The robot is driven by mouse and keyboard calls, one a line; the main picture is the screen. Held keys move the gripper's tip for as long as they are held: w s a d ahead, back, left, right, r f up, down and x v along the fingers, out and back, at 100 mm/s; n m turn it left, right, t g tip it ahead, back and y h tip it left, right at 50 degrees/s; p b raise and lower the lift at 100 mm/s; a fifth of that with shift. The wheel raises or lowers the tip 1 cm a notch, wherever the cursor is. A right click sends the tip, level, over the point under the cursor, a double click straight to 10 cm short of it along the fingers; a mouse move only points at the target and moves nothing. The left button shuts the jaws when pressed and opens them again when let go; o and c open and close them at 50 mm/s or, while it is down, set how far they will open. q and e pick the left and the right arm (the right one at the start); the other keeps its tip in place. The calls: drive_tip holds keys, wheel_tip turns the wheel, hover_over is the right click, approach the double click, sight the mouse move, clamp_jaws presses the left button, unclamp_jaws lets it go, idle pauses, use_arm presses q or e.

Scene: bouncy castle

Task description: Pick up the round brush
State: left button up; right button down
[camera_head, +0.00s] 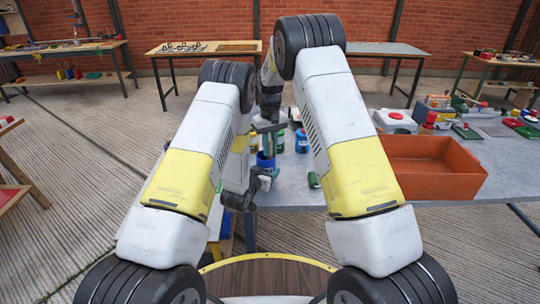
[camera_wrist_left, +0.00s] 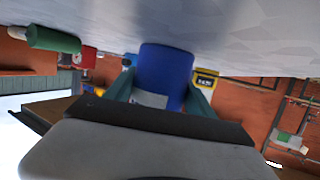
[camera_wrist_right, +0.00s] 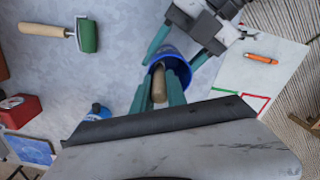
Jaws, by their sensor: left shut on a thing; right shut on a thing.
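A blue cup (camera_head: 265,160) stands at the table's left part in the head view. My left gripper (camera_wrist_left: 160,85) is shut on the cup, its teal fingers on either side of the cup's wall in the left wrist view (camera_wrist_left: 166,70). A tan handle, apparently the round brush's (camera_wrist_right: 158,88), rises from the blue cup (camera_wrist_right: 182,64) in the right wrist view. My right gripper (camera_wrist_right: 158,94) is shut on this handle above the cup. The brush's head is hidden. In the head view my right gripper (camera_head: 268,127) is just above the cup.
A green roller (camera_wrist_right: 88,36) with a wooden handle lies on the grey table (camera_head: 270,194). A blue bottle (camera_head: 302,142) stands close to the cup. An orange bin (camera_head: 440,185) is farther right. A paper sheet with an orange marker (camera_wrist_right: 261,59) lies near the cup.

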wheel_tip(320, 180, up, 18)
idle(0.4)
use_arm(q)
drive_tip(key=o, duration=1.8)
